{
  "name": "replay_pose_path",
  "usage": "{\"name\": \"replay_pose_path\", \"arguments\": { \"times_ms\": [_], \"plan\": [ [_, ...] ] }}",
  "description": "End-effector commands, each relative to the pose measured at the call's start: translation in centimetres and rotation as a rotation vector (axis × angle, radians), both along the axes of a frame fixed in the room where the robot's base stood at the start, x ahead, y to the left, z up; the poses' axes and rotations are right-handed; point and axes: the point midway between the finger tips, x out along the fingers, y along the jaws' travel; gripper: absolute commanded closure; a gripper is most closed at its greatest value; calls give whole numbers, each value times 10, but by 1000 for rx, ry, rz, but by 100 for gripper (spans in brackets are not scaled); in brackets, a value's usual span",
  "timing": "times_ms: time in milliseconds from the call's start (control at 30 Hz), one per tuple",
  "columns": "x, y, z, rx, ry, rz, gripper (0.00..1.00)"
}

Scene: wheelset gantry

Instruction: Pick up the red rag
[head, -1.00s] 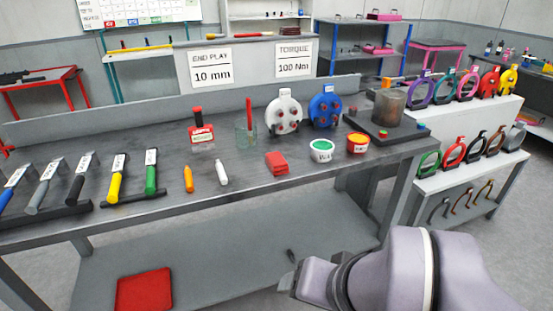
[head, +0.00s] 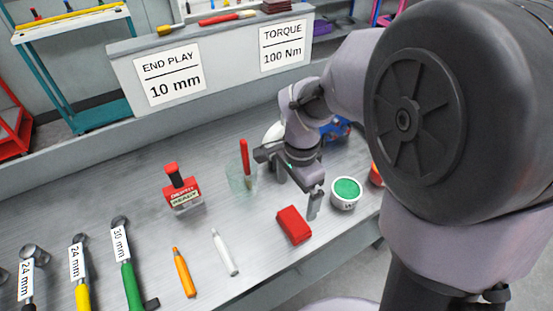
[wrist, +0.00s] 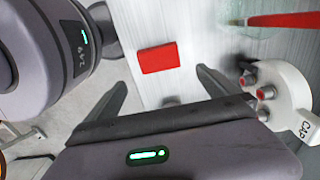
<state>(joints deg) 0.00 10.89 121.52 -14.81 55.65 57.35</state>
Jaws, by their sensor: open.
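The red rag (head: 293,226) is a small folded red block lying flat on the grey workbench, near its front edge. It also shows in the wrist view (wrist: 159,58), beyond and between my fingertips. My gripper (head: 290,186) is open and empty, held above the bench behind the rag in the head view. In the wrist view my gripper (wrist: 162,80) has its two fingers spread wider than the rag, with a gap to it. Nothing covers the rag.
A white tub with green contents (head: 346,191) stands right of the rag. A white marker (head: 225,252) and an orange one (head: 184,272) lie to its left. A glass with a red stick (head: 244,165) stands behind. A white disc with red knobs (wrist: 288,95) is beside my right finger.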

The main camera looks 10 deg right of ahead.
Motion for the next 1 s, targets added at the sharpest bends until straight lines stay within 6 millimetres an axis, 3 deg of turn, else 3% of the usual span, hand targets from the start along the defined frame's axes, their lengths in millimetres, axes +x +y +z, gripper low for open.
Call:
{"name": "replay_pose_path", "arguments": {
  "times_ms": [33,200,433,633,867,1000],
  "plan": [
    [-1,0,-24,0,4,0,0],
    [-1,0,-66,-1,2,1,0],
    [-1,0,-87,1,0,1,0],
    [-4,0,-127,0,1,2,0],
    [-3,0,-128,1,-2,2,0],
    [-3,0,-128,1,-2,2,28]
  ]
}}
